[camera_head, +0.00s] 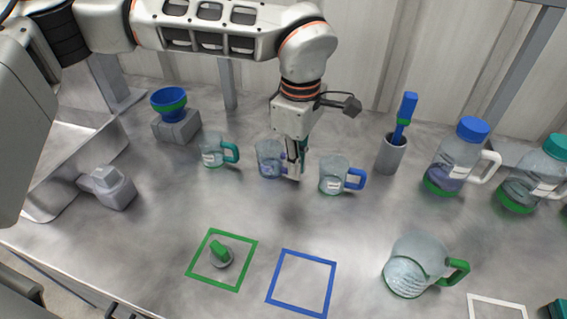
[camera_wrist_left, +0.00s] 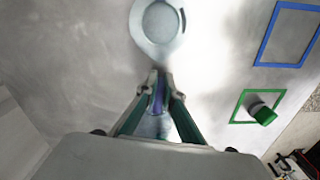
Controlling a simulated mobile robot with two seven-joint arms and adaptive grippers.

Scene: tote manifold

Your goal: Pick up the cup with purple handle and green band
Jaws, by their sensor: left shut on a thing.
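The clear cup with a purple handle (camera_head: 268,157) stands on the grey table between two other cups in the head view. My left gripper (camera_head: 294,172) reaches down from above at its right side and is shut on its handle. In the left wrist view, the purple handle (camera_wrist_left: 158,92) sits between the fingertips of my left gripper (camera_wrist_left: 160,82), with part of the clear cup (camera_wrist_left: 153,126) below it. A green band on the cup is not clear in these frames. My right gripper is not in view.
A teal-handled cup (camera_head: 212,150) stands to the left, and a blue-handled cup (camera_head: 333,176) stands close to the right. A grey holder (camera_head: 391,155) and bottles (camera_head: 452,160) stand farther right. A green-handled jug (camera_head: 408,270) is in front. A blue square outline (camera_head: 331,285) is empty.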

